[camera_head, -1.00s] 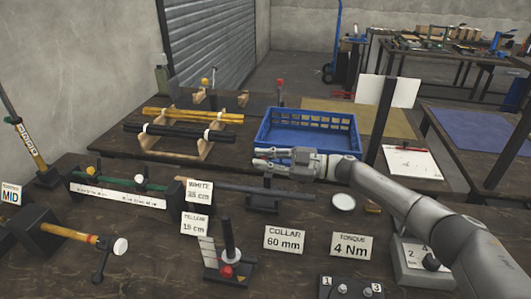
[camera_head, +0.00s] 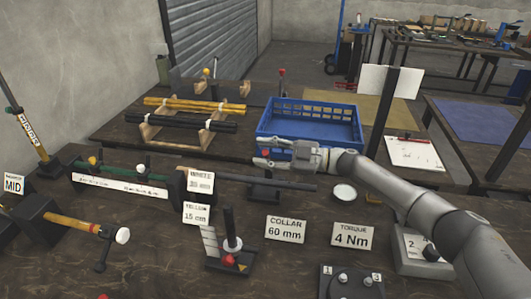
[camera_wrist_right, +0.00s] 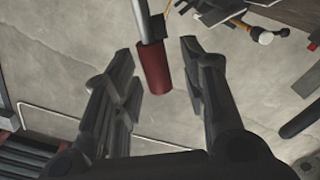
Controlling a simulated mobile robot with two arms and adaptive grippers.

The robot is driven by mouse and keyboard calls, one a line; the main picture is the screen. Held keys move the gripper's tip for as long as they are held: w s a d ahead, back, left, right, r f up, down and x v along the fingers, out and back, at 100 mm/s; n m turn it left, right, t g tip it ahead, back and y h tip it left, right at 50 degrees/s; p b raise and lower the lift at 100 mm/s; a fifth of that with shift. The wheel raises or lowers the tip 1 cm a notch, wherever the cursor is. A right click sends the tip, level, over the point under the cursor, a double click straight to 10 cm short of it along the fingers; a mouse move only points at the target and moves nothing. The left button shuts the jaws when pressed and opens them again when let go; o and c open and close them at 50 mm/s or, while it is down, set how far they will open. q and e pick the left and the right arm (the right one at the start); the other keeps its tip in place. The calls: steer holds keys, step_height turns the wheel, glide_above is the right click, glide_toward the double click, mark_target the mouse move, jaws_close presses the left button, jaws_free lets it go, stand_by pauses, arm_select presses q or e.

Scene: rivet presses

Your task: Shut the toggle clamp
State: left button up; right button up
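The toggle clamp has a dark base (camera_head: 264,191) on the near bench, under the dark bar. Its red handle grip (camera_head: 264,153) stands up at my right gripper (camera_head: 262,153), which reaches in from the right. In the right wrist view the red grip (camera_wrist_right: 156,68) on its metal lever lies between the two fingers of the right gripper (camera_wrist_right: 158,58). The fingers are apart, with a gap showing on each side of the grip. The clamp's jaw is mostly hidden behind the gripper and bar. My left gripper is not in view.
A long dark bar (camera_head: 285,186) runs across the clamp. A blue crate (camera_head: 310,142) stands just behind my right gripper. Sign cards (camera_head: 285,229), a small riveting stand (camera_head: 229,248) and a button box (camera_head: 352,283) stand in front. A hammer-like tool (camera_head: 95,228) is at left.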

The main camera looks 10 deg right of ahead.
steer(key=shift+r, duration=0.25)
step_height(320, 180, up, 10)
steer(key=shift+f, duration=0.25)
